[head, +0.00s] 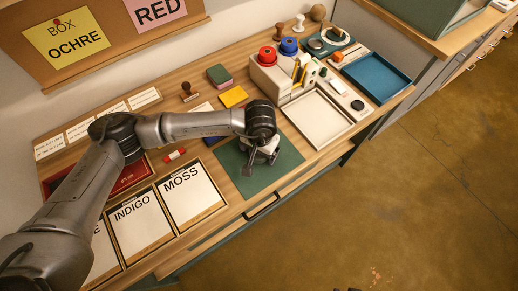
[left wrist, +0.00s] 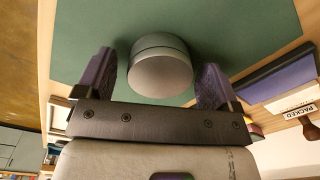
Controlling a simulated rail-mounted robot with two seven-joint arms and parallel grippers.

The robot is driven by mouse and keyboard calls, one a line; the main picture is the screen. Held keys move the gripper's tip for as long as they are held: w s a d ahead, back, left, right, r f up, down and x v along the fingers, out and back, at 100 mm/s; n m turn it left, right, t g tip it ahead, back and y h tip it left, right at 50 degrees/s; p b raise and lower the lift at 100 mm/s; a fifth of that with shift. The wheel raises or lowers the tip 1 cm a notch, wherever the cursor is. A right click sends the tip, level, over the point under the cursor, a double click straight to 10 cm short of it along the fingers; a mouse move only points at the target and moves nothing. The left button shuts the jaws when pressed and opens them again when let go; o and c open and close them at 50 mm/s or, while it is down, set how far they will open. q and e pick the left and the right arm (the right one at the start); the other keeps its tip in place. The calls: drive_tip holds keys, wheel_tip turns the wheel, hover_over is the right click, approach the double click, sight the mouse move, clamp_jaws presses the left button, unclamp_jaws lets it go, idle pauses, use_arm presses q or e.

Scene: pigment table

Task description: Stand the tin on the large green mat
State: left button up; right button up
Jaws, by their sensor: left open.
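The large green mat (head: 242,178) lies on the table, below my left gripper (head: 262,157). The tin (left wrist: 160,72) is a grey, round, short cylinder. In the left wrist view it appears upright on the green mat (left wrist: 235,28), its round end facing the camera. My left gripper is open, with one finger on each side of the tin and a visible gap at both sides. In the head view the gripper largely hides the tin. My right gripper is not in view.
Cards marked INDIGO (head: 135,222) and MOSS (head: 187,190) lie left of the mat. A red marker (head: 174,155) lies behind them. A white tray (head: 340,135) and a blue tray (head: 378,76) stand to the right. A yellow box (head: 233,96) is behind the arm.

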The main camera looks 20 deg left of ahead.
use_arm(q)
wheel_tip(320, 180, up, 12)
drive_tip(key=p, duration=0.1)
drive_tip(key=shift+d+p, duration=0.15)
drive_tip(key=shift+p, duration=0.25)
drive_tip(key=shift+r, duration=0.1)
